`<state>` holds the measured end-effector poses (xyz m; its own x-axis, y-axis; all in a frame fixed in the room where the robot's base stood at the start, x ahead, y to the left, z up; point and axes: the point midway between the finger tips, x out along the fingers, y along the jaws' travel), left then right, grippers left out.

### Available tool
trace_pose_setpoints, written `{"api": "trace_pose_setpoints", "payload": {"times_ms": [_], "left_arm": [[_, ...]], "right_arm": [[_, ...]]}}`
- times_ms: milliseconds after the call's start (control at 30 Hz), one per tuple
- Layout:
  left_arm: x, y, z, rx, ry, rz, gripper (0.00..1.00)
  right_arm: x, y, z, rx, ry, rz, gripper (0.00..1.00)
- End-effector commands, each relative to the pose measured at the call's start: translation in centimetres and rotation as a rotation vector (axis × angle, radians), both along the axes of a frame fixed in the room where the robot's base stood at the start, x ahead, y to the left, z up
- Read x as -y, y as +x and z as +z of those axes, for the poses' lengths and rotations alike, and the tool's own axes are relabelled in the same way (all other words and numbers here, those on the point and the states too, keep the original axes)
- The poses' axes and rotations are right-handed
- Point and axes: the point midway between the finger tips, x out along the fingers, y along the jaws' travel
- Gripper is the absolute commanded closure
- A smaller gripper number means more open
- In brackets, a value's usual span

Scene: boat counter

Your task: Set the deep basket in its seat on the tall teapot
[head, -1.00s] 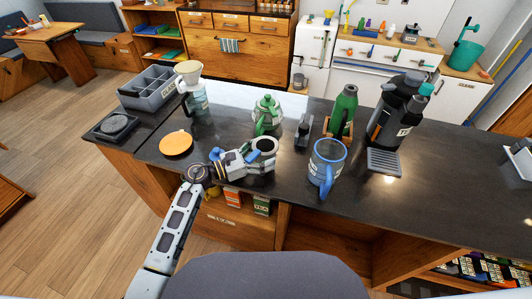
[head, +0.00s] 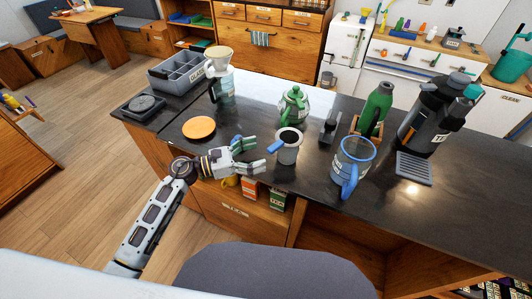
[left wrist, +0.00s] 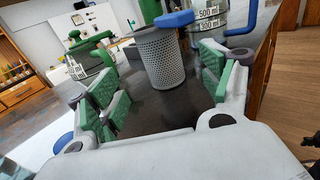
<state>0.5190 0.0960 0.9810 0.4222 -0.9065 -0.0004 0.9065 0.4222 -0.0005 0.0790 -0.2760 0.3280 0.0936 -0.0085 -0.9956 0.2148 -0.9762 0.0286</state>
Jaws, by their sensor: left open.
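The deep basket (head: 289,149) is a grey perforated cylinder with a blue tab at its rim. My left gripper (head: 260,154) is open and empty, just left of the basket. In the left wrist view the basket (left wrist: 158,60) appears beyond and between the open fingers (left wrist: 160,98). The tall teapot, apparently the clear vessel (head: 352,163) with blue rim and handle, stands right of the basket, open at the top. Its marked glass side shows in the left wrist view (left wrist: 208,24). My right gripper is not in view.
A green-lidded glass teapot (head: 292,105) stands behind the basket. An orange disc (head: 199,128) and a grey divided tray (head: 187,73) lie left.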

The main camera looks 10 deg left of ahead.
Motion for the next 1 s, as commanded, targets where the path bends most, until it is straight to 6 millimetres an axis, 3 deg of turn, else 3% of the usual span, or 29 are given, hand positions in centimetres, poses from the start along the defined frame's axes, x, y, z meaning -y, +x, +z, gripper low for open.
{"api": "trace_pose_setpoints", "payload": {"times_ms": [233, 733, 1000], "left_arm": [[-1.8, -0.9, 0.0, 0.0, 0.0, -0.001, 0.2], [-2.1, -1.0, 0.0, 0.0, -0.001, -0.001, 0.2], [-2.1, -0.4, 1.1, 0.021, -0.001, -0.001, 0.52]], "right_arm": [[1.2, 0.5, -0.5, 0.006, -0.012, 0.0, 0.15], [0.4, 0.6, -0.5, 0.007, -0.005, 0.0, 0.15], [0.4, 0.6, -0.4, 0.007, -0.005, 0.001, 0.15]]}}
